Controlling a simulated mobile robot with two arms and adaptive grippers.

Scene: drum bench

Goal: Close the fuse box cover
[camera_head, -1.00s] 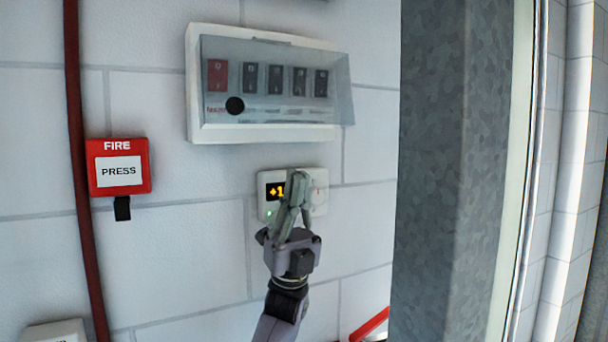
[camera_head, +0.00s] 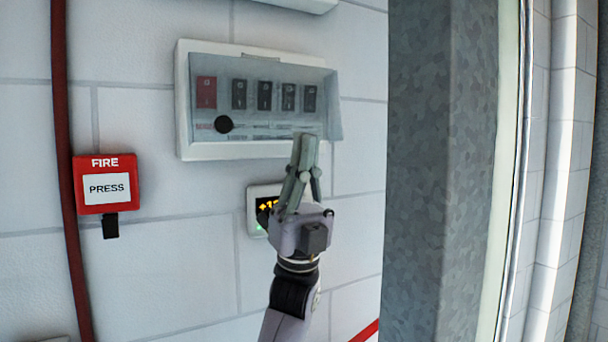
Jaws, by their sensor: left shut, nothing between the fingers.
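The fuse box (camera_head: 186,149) is a white wall box with a row of several switches, the leftmost red and the others dark. Its clear cover (camera_head: 333,110) lies across the front, and its right edge stands out past the frame; how far it is open is hard to tell. My left gripper (camera_head: 305,140) points up, shut and empty. Its fingertips overlap the lower right edge of the box in the picture; whether they touch the cover I cannot tell. My right gripper is not in view.
A small display unit (camera_head: 256,194) is on the wall below the box, partly hidden behind my gripper. A red fire button (camera_head: 107,184) and a red pipe (camera_head: 64,200) are to the left. A grey mottled column (camera_head: 440,170) stands to the right.

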